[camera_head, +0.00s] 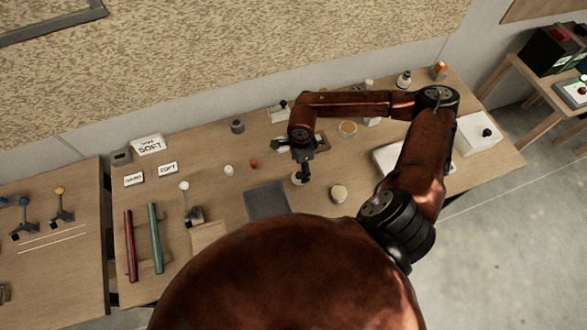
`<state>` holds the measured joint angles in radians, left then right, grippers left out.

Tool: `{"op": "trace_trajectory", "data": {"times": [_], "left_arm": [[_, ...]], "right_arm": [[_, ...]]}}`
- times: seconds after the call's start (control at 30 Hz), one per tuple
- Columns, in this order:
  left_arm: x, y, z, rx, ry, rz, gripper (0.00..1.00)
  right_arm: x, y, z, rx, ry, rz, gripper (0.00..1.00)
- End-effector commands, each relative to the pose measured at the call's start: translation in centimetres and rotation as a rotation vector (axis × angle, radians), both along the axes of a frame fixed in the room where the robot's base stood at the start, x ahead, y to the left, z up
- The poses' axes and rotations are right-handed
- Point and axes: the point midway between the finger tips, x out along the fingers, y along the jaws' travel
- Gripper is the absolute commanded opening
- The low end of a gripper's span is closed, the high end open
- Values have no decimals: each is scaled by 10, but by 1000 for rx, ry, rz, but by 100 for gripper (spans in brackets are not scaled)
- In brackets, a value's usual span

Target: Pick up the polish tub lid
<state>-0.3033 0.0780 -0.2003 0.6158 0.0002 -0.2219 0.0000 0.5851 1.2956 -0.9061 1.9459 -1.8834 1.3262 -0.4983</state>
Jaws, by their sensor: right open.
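My right gripper (304,172) points down over the middle of the wooden table, with its jaws open. A small pale round thing (297,179) lies directly under and beside its fingers and is partly hidden by them; it may be the polish tub lid. I cannot tell whether the fingers touch it. A second pale round piece (338,194) lies to the right and nearer, and a round tub with a tan top (348,129) stands farther back. Which of these is the lid is too small to tell. My left gripper is not in view.
A dark grey mat (267,201) lies just left of the gripper. White trays (477,136) stand at the right, partly behind my right arm. Small bottles (404,79) line the back.

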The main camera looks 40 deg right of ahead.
Motion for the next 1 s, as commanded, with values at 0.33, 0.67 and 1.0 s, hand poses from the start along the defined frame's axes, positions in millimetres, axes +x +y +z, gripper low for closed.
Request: {"op": "trace_trajectory", "data": {"times": [0.33, 0.67, 1.0], "left_arm": [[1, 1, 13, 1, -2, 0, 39], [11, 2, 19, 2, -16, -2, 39], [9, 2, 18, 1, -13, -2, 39]], "right_arm": [[5, 2, -40, 2, 3, 6, 65], [6, 1, -70, 1, 0, 7, 65], [5, 1, -70, 1, 1, 6, 53]]}}
